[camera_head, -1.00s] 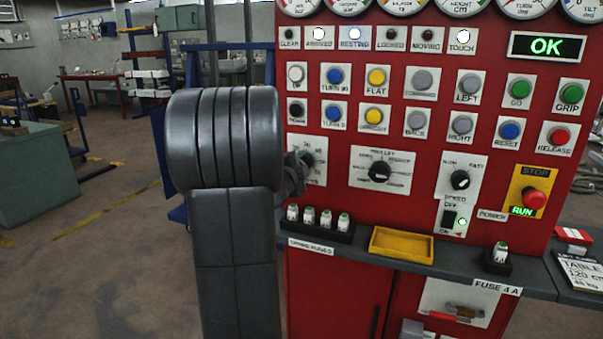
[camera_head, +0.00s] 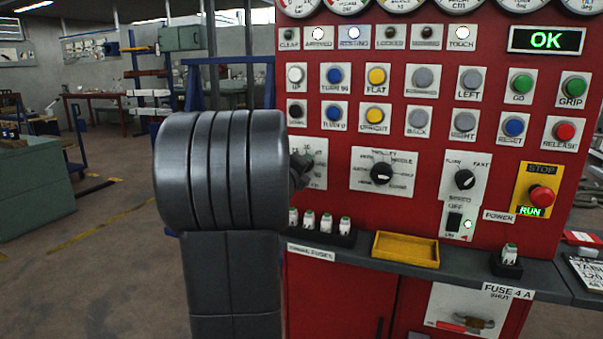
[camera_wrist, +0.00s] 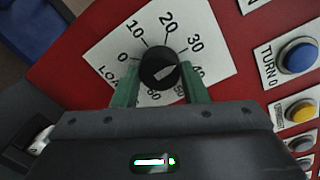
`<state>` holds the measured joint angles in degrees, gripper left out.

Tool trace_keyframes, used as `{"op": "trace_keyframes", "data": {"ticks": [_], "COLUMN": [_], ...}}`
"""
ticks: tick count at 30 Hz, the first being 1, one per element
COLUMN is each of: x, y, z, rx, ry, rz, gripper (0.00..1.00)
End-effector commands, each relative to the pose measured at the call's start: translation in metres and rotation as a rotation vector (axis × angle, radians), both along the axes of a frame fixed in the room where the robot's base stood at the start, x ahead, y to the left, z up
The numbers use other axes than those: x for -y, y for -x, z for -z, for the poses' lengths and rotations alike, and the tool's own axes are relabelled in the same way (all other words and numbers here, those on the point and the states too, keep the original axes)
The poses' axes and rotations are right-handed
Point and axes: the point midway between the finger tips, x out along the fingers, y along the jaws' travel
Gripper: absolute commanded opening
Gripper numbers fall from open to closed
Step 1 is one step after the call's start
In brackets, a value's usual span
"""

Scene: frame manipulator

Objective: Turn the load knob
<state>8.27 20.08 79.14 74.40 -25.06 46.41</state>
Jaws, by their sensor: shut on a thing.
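The load knob (camera_wrist: 160,67) is a round black knob with a pale mark on its face. It sits on a white dial plate (camera_wrist: 108,48) numbered from 0 upward in tens. The mark seems to lie toward the 30 to 40 side, but its exact reading is unclear. My gripper (camera_wrist: 160,74) has its green fingers on both sides of the knob, shut on it. In the head view the plate (camera_head: 319,172) is partly covered, and my dark arm hides most of the knob and fingers.
The red panel (camera_head: 340,220) carries several buttons and a lit "OK" display (camera_head: 546,40). A second black knob (camera_head: 381,174) is to the right of the load dial. A shelf below holds several fuses (camera_head: 325,222) and a yellow tray (camera_head: 405,249). A red stop button (camera_head: 541,197) is at the right.

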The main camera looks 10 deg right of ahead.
Motion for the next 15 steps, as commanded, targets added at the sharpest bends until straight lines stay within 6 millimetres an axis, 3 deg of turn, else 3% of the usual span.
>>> {"op": "trace_keyframes", "data": {"ticks": [15], "x": [0.0001], "y": [0.0002], "z": [0.0017], "rx": [0.035], "ry": [-0.057], "rz": [0.0], "gripper": [0.17]}}
